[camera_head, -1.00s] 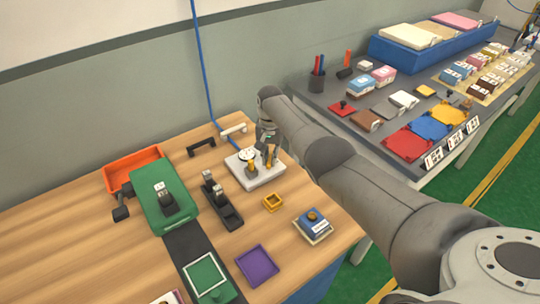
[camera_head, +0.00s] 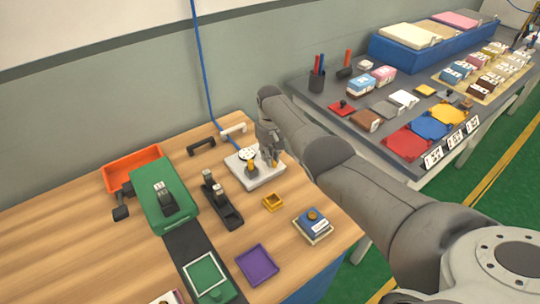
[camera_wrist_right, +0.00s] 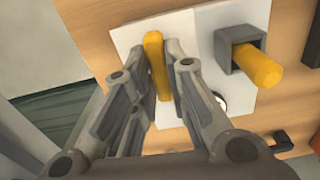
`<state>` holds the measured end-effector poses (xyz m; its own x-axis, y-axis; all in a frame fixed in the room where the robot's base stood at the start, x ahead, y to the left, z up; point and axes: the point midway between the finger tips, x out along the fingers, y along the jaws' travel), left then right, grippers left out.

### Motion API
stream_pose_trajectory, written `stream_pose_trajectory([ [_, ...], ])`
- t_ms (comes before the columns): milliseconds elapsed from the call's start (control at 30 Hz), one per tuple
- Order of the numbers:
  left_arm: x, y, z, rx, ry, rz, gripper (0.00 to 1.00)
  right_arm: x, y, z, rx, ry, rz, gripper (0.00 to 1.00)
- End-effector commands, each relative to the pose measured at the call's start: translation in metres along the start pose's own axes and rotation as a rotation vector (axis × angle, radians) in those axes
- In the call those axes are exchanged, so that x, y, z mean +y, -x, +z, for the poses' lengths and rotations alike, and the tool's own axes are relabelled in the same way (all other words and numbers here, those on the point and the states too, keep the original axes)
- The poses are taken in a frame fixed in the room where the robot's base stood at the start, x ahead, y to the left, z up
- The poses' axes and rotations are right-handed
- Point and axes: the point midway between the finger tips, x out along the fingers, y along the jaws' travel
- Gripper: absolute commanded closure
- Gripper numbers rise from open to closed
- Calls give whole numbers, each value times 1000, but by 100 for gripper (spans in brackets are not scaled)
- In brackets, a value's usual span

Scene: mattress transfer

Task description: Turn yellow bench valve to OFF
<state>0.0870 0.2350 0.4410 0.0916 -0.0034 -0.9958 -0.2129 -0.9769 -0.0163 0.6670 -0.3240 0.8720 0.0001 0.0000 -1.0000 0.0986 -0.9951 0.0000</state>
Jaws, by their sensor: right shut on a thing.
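The yellow bench valve handle (camera_head: 274,163) stands on a white plate (camera_head: 262,181) on the wooden bench. My right gripper (camera_head: 272,155) reaches down over it and hides part of it. In the right wrist view the handle (camera_wrist_right: 154,48) is a yellow bar between the two fingers of my right gripper (camera_wrist_right: 158,66), which is shut on it. A second yellow part (camera_wrist_right: 258,65), a round knob in a grey housing, sits beside it on the same plate. A white round gauge (camera_head: 247,154) is at the plate's back. My left gripper is not in view.
An orange tray (camera_head: 131,167), a green box (camera_head: 162,190) and a black fixture (camera_head: 222,204) are on the bench's left. A blue cord (camera_head: 204,75) hangs behind.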

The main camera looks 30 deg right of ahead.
Motion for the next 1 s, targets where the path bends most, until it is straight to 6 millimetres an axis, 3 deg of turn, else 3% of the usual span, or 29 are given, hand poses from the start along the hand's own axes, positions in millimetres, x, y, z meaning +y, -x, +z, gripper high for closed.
stream_pose_trajectory([
  [667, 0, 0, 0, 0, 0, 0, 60, 0, 0, 0, 0, 59, 0, 100],
  [700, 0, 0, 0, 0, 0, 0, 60, 0, 0, 0, 0, 59, 0, 81],
  [800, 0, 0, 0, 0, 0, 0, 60, 0, 0, 0, 0, 58, 0, 68],
  [1000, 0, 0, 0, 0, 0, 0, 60, 0, 0, 0, 0, 56, 0, 64],
])
